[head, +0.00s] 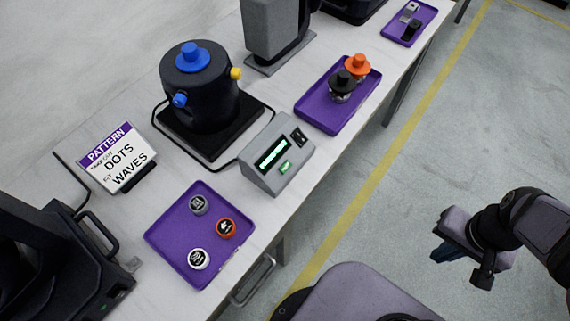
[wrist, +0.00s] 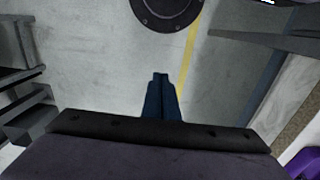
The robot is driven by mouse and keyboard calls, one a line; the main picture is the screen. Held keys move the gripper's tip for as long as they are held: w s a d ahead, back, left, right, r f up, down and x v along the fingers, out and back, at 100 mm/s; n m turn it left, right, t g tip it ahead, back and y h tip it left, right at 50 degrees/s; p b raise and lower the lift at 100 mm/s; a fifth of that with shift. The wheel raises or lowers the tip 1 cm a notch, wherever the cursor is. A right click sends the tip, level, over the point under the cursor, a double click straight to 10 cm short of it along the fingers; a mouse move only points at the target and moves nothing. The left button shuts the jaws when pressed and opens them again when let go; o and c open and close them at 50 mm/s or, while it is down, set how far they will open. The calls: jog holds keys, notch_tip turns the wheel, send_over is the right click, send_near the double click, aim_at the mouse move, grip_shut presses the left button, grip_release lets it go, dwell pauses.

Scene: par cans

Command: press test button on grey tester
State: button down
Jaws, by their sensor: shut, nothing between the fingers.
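The grey tester (head: 278,154) stands on the white table in the head view, with a sloped face. A lit display (head: 272,153) and a lit green button (head: 285,168) show on that face, and a dark switch (head: 298,137) sits at its upper right. My gripper (head: 440,253) is at the right of the head view, over the floor and well away from the table. In the wrist view its blue fingers (wrist: 160,78) are together with nothing between them. The tester does not show in the wrist view.
A purple tray (head: 165,236) with three round discs lies left of the tester. Another purple tray (head: 311,108) holds knobbed pieces. A black can (head: 198,90) and a pattern sign (head: 118,158) stand behind. Open floor separates my gripper from the table.

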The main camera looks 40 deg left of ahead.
jog(key=shift+a, duration=0.1)
jog(key=s+a+r+n+t+p, duration=0.1)
jog(key=s+a+r+n+p, duration=0.25)
jog(key=s+a+n, duration=0.6)
jog(key=s+a+r+n+t+p, duration=0.1)
jog(key=s+a+r+n+p, duration=0.4)
jog(key=a+n, duration=0.7)
jog(key=w+a+r+n+t+y+b, duration=0.2)
jog(key=w+a+r+n+t, duration=0.4)
jog(key=n, duration=1)
jog(key=shift+w+a+r+n+t+y, duration=0.4)
jog(key=shift+w+r+y, duration=0.2)
jog(key=shift+w+r, duration=0.1)
jog(key=shift+a+f+p, duration=0.1)
jog(key=shift+p, duration=0.3)
